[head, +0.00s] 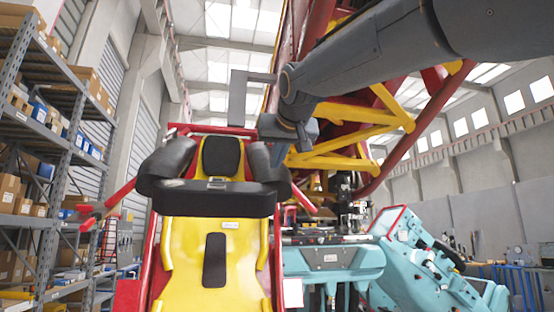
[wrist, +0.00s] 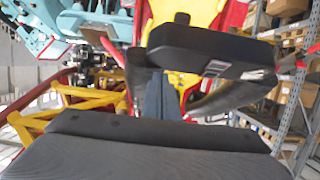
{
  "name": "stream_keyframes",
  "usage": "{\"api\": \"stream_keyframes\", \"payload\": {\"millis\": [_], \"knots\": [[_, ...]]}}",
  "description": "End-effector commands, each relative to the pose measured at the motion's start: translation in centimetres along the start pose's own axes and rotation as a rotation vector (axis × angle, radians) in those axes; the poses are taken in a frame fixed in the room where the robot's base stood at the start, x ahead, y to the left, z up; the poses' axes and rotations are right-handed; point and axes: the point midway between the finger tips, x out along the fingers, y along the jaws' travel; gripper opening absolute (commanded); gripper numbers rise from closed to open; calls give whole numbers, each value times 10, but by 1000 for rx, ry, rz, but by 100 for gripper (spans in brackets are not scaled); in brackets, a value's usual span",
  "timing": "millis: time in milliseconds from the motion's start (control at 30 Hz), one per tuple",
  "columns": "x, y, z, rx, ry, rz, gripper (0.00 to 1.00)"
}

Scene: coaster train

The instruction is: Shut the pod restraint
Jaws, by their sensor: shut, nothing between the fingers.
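The pod restraint (head: 222,198) is a thick black padded bar with curved side arms. It lies across the yellow pod seat (head: 190,255) in the head view, below the black headrest (head: 220,156). I cannot tell whether it is latched. In the wrist view the restraint (wrist: 205,50) shows as a dark bar with a small buckle-like plate at its right end. My gripper (head: 278,158) is shut and empty, at the right side arm of the restraint. Its narrow blue-grey fingers (wrist: 160,100) show beside that side arm in the wrist view. I cannot tell whether they touch it.
Shelving with boxes (head: 45,140) stands on the left. A red and yellow frame (head: 345,130) rises behind and right of the pod. Turquoise machinery (head: 420,265) stands at the lower right. Red bars (head: 105,205) stick out beside the seat.

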Motion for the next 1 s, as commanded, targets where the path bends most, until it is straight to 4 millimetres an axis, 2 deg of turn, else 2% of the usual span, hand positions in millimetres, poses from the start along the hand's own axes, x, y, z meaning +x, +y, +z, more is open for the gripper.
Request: {"api": "stream_keyframes", "payload": {"millis": [333, 400, 633, 1000], "knots": [[69, 0, -1, 0, -3, 1, 0], [76, 0, 8, -1, -3, 1, 0], [92, 0, 25, 0, -1, 0, 0], [95, 0, 29, 0, 0, -1, 0]]}}
